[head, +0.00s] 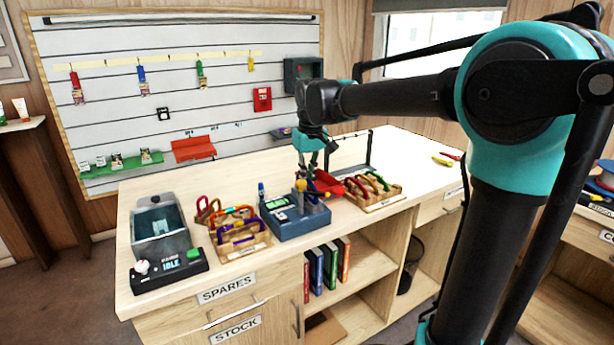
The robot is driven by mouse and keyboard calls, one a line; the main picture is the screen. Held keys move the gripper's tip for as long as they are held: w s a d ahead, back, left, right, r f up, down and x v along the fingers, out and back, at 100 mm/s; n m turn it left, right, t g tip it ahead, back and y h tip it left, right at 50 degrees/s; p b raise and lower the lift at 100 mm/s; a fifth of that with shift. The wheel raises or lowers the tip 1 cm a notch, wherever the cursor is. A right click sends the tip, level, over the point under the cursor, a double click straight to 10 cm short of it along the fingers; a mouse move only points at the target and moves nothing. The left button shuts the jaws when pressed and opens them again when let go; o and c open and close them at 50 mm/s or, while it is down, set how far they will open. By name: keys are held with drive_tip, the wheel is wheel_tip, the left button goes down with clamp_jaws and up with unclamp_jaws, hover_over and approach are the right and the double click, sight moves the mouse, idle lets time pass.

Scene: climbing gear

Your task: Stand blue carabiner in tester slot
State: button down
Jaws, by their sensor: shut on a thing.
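My gripper (313,172) points down over the blue boxed device (298,225) in the middle of the bench. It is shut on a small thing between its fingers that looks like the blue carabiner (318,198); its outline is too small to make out. The slot itself cannot be made out behind the gripper and those parts. A grey machine (160,232) with an IDLE display and a green button stands at the bench's left end; I cannot tell which device is the tester.
Wooden racks of coloured carabiners stand left (240,244) and right (375,203) of the blue device. The bench top (415,165) is fairly clear at the back right.

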drive_tip(key=shift+f, duration=0.3)
drive_tip(key=shift+f, duration=0.55)
idle(0.3)
drive_tip(key=c, duration=1.6)
unclamp_jaws()
drive_tip(key=shift+o, duration=0.2)
drive_tip(key=r, duration=0.3)
drive_tip(key=s+r, duration=0.1)
drive_tip(key=r, duration=0.7)
drive_tip(key=shift+s+d+r, duration=0.15)
drive_tip(key=shift+d+r, duration=0.1)
drive_tip(key=shift+d, duration=0.15)
drive_tip(key=s+d+f+m+t, duration=0.1)
drive_tip(key=s+d+f+m, duration=0.3)
drive_tip(key=d+f, duration=0.65)
drive_tip(key=s+d+f+m+t, duration=0.1)
drive_tip(key=s+d+f, duration=0.55)
drive_tip(key=f, duration=0.65)
drive_tip(key=s+d+f+m+t, duration=0.1)
drive_tip(key=s+d+f, duration=0.4)
drive_tip(key=s+f, duration=0.2)
drive_tip(key=shift+s+d+f+m+h, duration=0.2)
drive_tip(key=shift+d+f+m+h, duration=0.2)
drive_tip(key=shift+f, duration=0.3)
